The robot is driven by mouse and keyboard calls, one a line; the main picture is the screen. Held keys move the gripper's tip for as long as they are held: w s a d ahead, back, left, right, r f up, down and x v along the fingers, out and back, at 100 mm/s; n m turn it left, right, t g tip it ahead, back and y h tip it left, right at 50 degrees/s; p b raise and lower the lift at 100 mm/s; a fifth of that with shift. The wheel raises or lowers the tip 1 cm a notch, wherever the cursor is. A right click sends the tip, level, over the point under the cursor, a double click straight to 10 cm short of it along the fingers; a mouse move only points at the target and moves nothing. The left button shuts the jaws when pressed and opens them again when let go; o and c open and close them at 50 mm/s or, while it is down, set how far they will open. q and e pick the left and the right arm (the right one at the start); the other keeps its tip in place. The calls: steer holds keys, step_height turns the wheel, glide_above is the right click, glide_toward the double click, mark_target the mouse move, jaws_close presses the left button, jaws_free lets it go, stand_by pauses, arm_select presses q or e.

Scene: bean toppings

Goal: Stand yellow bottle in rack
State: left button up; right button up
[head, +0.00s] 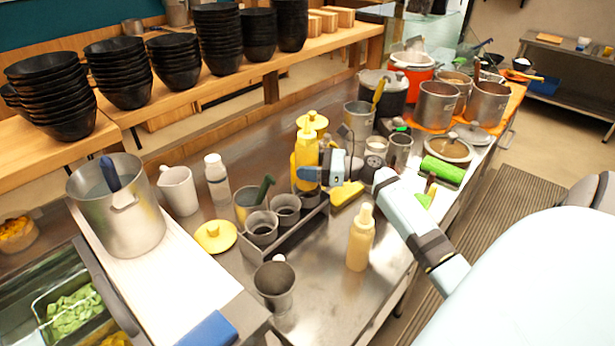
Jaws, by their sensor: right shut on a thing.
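A bright yellow bottle (306,154) with a pointed nozzle is upright in my right gripper (312,174). The gripper is shut on its lower part from the right. The grey rack (294,237) stands on the steel counter, with several round cup-like holders in a row. The bottle is over or just behind the rack's far end; its base is partly hidden by the gripper, so I cannot tell if it touches a holder. A paler yellow bottle (361,239) stands upright on the counter right of the rack. My left gripper is not in view.
A yellow lid (215,236), white mug (178,190) and white bottle (216,178) stand left of the rack. A metal cup (275,287) is in front. A large pot (118,210) is at left. Pots and tins crowd the far right. Front-right counter is mostly clear.

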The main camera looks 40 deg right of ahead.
steer(key=shift+f, duration=2.4)
steer(key=shift+f, duration=0.1)
steer(key=o, duration=0.6)
steer(key=b+v, duration=0.1)
steer(key=v, duration=0.6)
steer(key=shift+s, duration=0.25)
steer(key=shift+d, duration=0.15)
